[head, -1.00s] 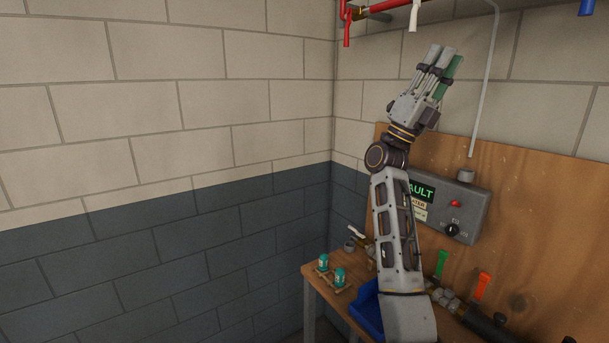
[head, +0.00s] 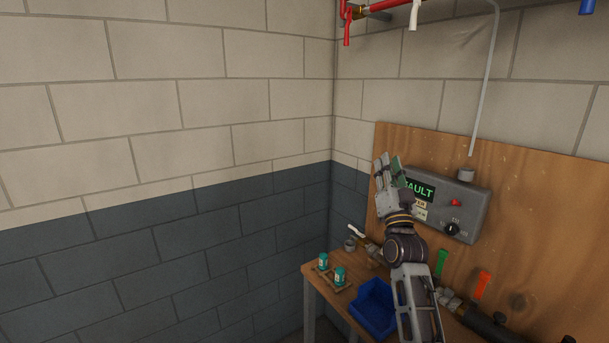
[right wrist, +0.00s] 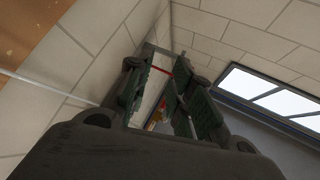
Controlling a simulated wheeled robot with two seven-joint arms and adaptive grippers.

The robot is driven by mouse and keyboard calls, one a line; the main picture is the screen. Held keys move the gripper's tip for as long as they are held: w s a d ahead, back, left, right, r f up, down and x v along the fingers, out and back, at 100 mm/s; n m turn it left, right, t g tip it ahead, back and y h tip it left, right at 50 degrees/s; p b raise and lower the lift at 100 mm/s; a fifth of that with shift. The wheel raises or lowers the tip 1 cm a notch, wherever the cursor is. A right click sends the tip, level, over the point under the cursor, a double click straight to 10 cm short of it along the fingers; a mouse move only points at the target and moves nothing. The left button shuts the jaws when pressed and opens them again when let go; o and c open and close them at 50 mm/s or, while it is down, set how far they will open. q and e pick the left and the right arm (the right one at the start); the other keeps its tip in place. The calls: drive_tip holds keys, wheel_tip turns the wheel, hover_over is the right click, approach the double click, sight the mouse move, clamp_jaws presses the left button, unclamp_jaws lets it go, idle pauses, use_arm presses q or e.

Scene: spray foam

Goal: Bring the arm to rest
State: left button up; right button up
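My right arm comes up from the bottom of the head view, with its gripper (head: 388,166) raised and pointing up in front of the wooden board. The fingers carry green pads. In the right wrist view the two fingers of this gripper (right wrist: 160,98) stand apart, with a clear gap between them and nothing held. The wall and ceiling show beyond them. My left gripper is in neither view.
A grey control box (head: 470,205) reading FAULT is on the wooden board (head: 540,200), partly behind the gripper. A wooden bench carries a blue tray (head: 372,308) and two teal-topped bottles (head: 340,276). Red pipes (head: 395,10) run overhead. Space left of the arm is open.

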drive_tip(key=s+a+f+n+g+y, duration=0.1)
drive_tip(key=s+f+n+g, duration=0.35)
drive_tip(key=f, duration=1.05)
drive_tip(key=s+a+f+n+g+y, duration=0.1)
drive_tip(key=s+f+g, duration=0.55)
drive_tip(key=f, duration=0.95)
drive_tip(key=s+d+f+n+g+h, duration=0.1)
drive_tip(key=s+f+g, duration=0.6)
drive_tip(key=s, duration=0.7)
drive_tip(key=s+d+f+n+g+h, duration=0.1)
drive_tip(key=s+f+g, duration=0.3)
drive_tip(key=s+f, duration=0.75)
drive_tip(key=s+f+g, duration=0.1)
drive_tip(key=s+f, duration=0.1)
drive_tip(key=f, duration=1.3)
drive_tip(key=s+f, duration=0.3)
drive_tip(key=f, duration=1.2)
drive_tip(key=s+d+f, duration=0.2)
drive_tip(key=s+f, duration=0.8)
drive_tip(key=s, duration=0.1)
drive_tip(key=s+d+f+g, duration=0.1)
drive_tip(key=s+d+f, duration=0.1)
drive_tip(key=s+f, duration=0.8)
drive_tip(key=shift+s+f+g, duration=0.3)
drive_tip(key=shift+s, duration=0.4)
